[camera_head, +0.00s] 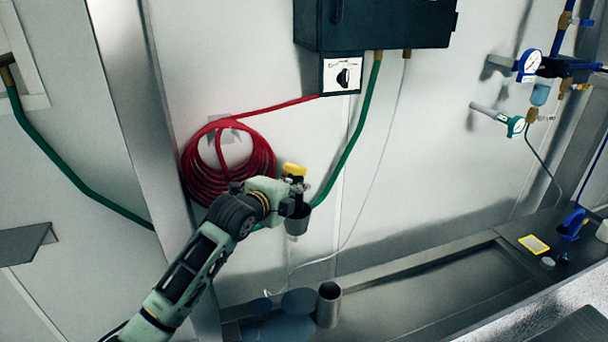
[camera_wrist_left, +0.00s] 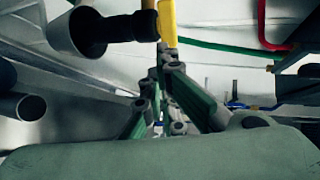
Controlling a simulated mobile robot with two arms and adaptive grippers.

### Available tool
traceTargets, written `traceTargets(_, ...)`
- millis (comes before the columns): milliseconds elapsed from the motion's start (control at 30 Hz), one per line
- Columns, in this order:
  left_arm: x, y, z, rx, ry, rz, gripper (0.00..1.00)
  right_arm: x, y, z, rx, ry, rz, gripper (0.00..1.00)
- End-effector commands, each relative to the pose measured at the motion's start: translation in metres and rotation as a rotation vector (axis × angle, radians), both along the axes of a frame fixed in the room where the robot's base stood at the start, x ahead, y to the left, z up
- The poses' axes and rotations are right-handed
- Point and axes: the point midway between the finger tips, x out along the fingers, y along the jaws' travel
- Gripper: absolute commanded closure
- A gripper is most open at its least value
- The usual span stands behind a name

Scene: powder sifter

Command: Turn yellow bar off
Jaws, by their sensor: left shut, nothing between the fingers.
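The yellow bar (camera_head: 295,170) sits on top of a black valve above a grey metal cup (camera_head: 298,222), in front of the wall. In the left wrist view the yellow bar (camera_wrist_left: 168,22) stands upright at the top centre, beside the black valve part (camera_wrist_left: 125,27) and the cup's mouth (camera_wrist_left: 75,35). My left gripper (camera_head: 296,190) is at the valve, just below the yellow bar. In the wrist view its fingers (camera_wrist_left: 166,62) are closed together with nothing between them, and their tips appear close to the bar's lower end. I cannot tell whether they touch. My right gripper is not in view.
A coiled red hose (camera_head: 228,160) hangs behind my left arm. A green hose (camera_head: 345,155) runs down from a dark box (camera_head: 375,22). A metal cylinder (camera_head: 328,305) stands on the ledge below. Gauges (camera_head: 530,62) are at the upper right.

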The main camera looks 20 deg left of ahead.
Motion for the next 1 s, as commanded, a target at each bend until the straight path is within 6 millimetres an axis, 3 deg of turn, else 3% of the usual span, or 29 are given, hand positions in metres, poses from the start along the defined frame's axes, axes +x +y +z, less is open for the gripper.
traceTargets(200,0.032,-0.007,-0.001,-0.002,0.001,0.001,1.0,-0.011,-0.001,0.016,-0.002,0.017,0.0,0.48)
traceTargets(400,0.049,-0.01,-0.004,-0.001,0.0,0.001,1.0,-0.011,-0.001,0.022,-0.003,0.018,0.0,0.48)
traceTargets(1000,0.056,-0.014,-0.005,0.0,-0.001,0.005,1.0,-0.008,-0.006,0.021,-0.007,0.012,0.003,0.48)
